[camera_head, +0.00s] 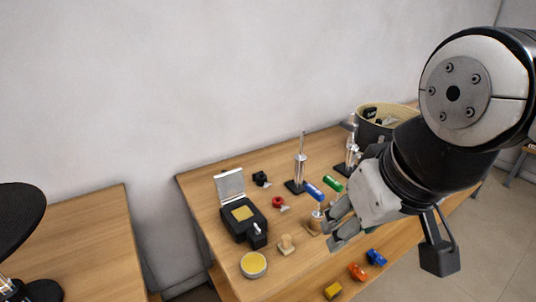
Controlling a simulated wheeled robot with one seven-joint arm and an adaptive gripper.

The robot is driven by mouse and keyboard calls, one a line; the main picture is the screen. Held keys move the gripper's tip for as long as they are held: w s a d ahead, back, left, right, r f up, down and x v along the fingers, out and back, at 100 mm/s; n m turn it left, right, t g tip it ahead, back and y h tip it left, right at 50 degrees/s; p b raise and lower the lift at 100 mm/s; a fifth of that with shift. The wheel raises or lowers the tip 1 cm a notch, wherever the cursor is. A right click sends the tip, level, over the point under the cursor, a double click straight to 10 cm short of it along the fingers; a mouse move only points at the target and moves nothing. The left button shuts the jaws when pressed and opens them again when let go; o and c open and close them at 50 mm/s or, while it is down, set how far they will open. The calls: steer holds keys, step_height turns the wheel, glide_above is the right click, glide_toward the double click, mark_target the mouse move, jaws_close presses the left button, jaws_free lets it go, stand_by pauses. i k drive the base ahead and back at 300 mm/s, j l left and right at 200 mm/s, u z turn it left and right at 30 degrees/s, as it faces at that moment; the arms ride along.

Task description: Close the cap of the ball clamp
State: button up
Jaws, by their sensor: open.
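A black box-like device (239,228) with a yellow square inside stands at the left part of the wooden table; it looks like the ball clamp, but I cannot be sure. Its silver lid (230,184), likely the cap, is hinged at the back and stands open, nearly upright. A small dark part with a light knob (257,236) is at its front right. No ball is clearly visible. My gripper (329,235) is open and points left, over the table to the right of the device and well apart from it.
A round yellow-topped tin (254,265) and a wooden stamp-like piece (286,245) lie in front. A red item (279,203) and a metal post (300,172) stand between device and gripper or behind. A round container (369,122) is at the back right. Several coloured blocks lie in front.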

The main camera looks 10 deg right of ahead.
mark_target(229, 183)
steer(key=i+l+u, duration=0.1)
steer(key=i+l, duration=0.15)
steer(key=i, duration=0.15)
steer(key=i+l+u, duration=0.1)
steer(key=i+l, duration=0.2)
steer(key=i+j, duration=0.05)
